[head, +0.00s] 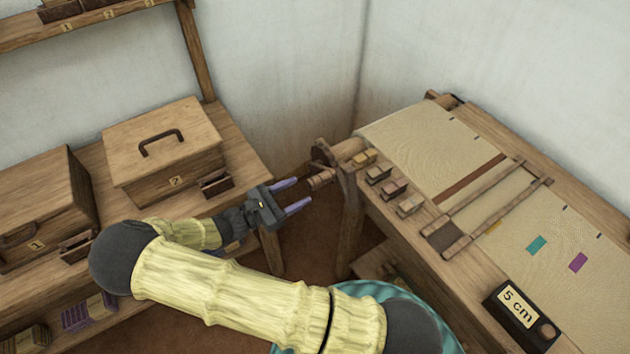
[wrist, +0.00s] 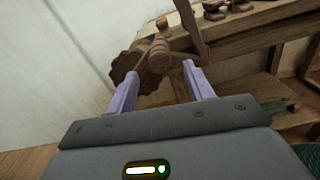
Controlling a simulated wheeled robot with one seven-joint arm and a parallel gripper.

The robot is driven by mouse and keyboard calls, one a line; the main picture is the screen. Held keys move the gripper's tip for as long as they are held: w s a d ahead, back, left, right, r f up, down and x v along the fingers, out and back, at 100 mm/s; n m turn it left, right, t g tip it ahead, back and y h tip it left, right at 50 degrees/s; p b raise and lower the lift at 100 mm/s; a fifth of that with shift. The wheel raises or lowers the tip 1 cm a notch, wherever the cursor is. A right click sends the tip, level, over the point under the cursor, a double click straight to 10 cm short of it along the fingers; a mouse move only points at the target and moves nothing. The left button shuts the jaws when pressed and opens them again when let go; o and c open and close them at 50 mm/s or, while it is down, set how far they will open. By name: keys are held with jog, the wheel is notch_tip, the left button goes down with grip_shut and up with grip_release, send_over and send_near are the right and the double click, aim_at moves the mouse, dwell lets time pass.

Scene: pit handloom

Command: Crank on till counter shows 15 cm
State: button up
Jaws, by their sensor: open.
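The counter (head: 518,307) is a black block at the loom's near right, and its plate reads 5 cm. The wooden crank (head: 321,180) sticks out at the left end of the loom's cloth roller (head: 348,149). My gripper (head: 303,192) is open and empty, with its two lilac fingers pointing at the crank handle. In the wrist view, the knobbed handle (wrist: 159,52) lies ahead between the open fingers, in front of a dark toothed wheel (wrist: 131,84). I cannot tell whether the fingers touch it.
The loom (head: 480,262) fills the right side, with cloth (head: 415,145), teal and purple patches, and several small wooden blocks along its edge. A bench (head: 245,150) on the left holds lidded boxes 1 (head: 50,200) and 2 (head: 165,150). Open floor (head: 308,240) lies between them.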

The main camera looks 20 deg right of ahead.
aim_at(315, 183)
jog(key=x, duration=0.6)
jog(key=shift+d, duration=0.25)
jog(key=shift+c, duration=0.4)
grip_shut()
